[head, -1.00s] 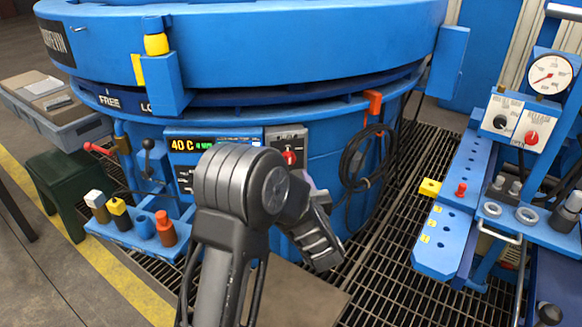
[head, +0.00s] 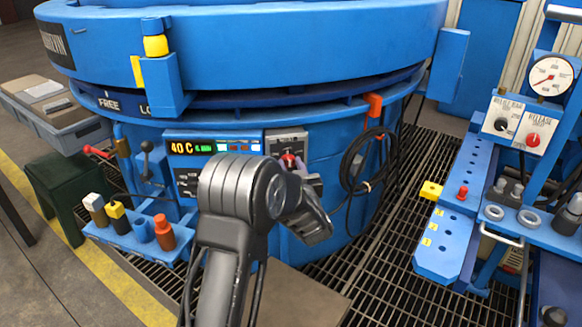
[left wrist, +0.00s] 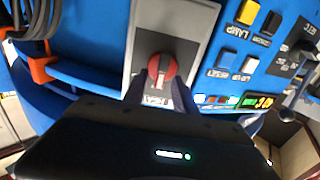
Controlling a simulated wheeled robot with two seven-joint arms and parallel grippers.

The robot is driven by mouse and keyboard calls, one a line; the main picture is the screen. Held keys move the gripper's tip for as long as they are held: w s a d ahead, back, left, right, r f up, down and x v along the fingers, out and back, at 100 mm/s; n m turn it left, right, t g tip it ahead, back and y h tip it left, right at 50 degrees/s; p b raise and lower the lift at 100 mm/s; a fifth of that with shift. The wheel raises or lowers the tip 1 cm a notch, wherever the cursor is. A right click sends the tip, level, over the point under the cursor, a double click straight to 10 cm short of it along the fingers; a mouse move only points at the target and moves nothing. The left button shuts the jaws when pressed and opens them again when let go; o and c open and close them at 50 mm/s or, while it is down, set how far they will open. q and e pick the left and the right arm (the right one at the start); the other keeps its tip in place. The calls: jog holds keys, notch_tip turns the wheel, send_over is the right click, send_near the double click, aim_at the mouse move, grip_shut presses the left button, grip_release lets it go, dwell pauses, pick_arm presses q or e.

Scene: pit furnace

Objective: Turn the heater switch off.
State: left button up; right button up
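The heater switch appears to be the red rotary knob (head: 288,159) on a grey plate on the front of the blue furnace, right of the lit display (head: 200,147). In the left wrist view the knob (left wrist: 162,67) shows a pale mark at its lower part, over a partly hidden label. My left gripper (left wrist: 161,88) has its two fingers apart, one on each side of the knob's lower part. I cannot tell whether they touch it. In the head view my left gripper (head: 297,170) is at the plate, its fingertips partly hidden by the wrist. My right gripper is out of view.
Yellow, black and blue buttons (left wrist: 248,12) sit beside the plate. A black cable coil (head: 365,165) hangs from an orange hook to the right. A small blue shelf with several handles (head: 130,222) is at left. A blue bench with a gauge and knobs (head: 517,122) stands at right.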

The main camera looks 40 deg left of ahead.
pick_arm(q)
jog(key=shift+c, duration=0.2)
grip_shut()
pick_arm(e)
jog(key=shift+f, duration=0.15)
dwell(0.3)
pick_arm(q)
jog(key=shift+s+f+n+b, duration=0.1)
jog(key=shift+f+n+b, duration=0.05)
jog(key=shift+n+b, duration=0.8)
jog(key=shift+s+a+f+n+b, duration=0.1)
jog(key=shift+n+b, duration=1.3)
jog(key=shift+b, duration=0.05)
jog(key=shift+s+a+n+b, duration=0.15)
jog(key=shift+n+b, duration=1.2)
jog(key=shift+b, duration=0.1)
jog(key=shift+s+a+f+n+b, duration=0.1)
jog(key=shift+n+b, duration=1.3)
jog(key=shift+b, duration=0.05)
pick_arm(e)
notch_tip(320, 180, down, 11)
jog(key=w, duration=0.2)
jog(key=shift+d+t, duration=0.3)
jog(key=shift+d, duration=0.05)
